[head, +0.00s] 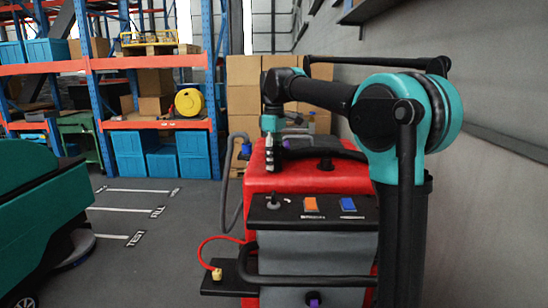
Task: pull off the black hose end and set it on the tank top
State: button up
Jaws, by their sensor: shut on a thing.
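The red tank (258,182) of the scrubber stands in the middle, with its top below my arm. My gripper (271,160) points down over the left part of the tank top. It is shut on the black hose end, but the fingers are small and dark here and the grip itself is hard to make out. A black hose (335,152) lies across the back of the tank top, to the right of the fingers. A small purple part shows just beside my gripper.
A black panel (330,224) with orange and blue switches is in front of the tank. A grey hose (235,190) hangs at its left, and a red cable (205,248) ends in a yellow plug (217,273). A green machine (45,210) stands left, across marked open floor. A wall runs along the right.

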jog(key=shift+f, duration=0.2)
jog(key=o, duration=1.4)
jog(key=shift+c, duration=0.2)
jog(key=o, duration=0.5)
jog(key=shift+r, duration=4)
